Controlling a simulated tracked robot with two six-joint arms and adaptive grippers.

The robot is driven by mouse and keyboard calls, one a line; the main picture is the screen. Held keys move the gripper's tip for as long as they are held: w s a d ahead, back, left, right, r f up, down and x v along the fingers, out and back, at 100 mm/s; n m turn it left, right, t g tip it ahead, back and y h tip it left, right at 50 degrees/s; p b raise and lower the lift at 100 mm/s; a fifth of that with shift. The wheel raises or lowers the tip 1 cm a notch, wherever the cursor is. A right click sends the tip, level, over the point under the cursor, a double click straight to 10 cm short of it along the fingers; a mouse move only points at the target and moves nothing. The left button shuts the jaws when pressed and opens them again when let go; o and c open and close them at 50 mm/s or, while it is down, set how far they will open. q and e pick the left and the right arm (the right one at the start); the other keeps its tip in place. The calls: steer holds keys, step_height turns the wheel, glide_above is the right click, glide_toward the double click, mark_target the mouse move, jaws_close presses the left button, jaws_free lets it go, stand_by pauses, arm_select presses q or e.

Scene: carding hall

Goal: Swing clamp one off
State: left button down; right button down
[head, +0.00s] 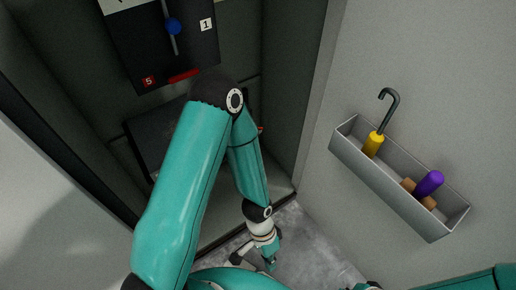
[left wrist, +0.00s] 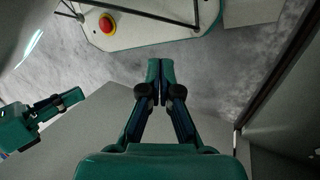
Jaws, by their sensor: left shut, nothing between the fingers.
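A dark panel (head: 130,45) stands in the recess at the top of the head view. It carries a white label "1" (head: 206,24), a red label "5" (head: 149,81), a grey lever (head: 167,10) with a blue knob (head: 173,27), and a red bar (head: 184,75). No part is plainly marked as clamp one. My left gripper (head: 270,263) points down near the floor, well below the panel and away from it. In the left wrist view its fingers (left wrist: 160,72) are together and empty. My right gripper (left wrist: 66,98) shows at the left of that view; its jaw state is unclear.
A grey wall bin (head: 385,185) on the right holds a yellow-handled hook (head: 373,145) and a purple-handled tool (head: 430,183). My left forearm hides part of a dark box (head: 150,135) low in the recess. The recess has upright side walls. Grey floor (head: 310,245) lies in front.

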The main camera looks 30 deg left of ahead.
arm_select(q)
steer(key=a+r+m+g+y+p, duration=0.2)
steer(key=a+r+m+y, duration=0.3)
steer(key=r+m+y, duration=0.45)
steer(key=w+a+r+m+t+y+p, duration=0.2)
steer(key=w+a+r+m+t+y, duration=0.2)
steer(key=w+r+m+t+y, duration=0.55)
steer(key=w+a+f+g+h+b, duration=0.1)
steer(key=w+a+f+h+b, duration=0.15)
steer(key=w+a, duration=0.55)
steer(key=shift+m+h, duration=0.25)
steer(key=shift+m, duration=0.15)
steer(key=r, duration=0.4)
steer(key=shift+w+r+p, duration=0.2)
steer(key=shift+w+p, duration=0.05)
steer(key=shift+p, duration=0.1)
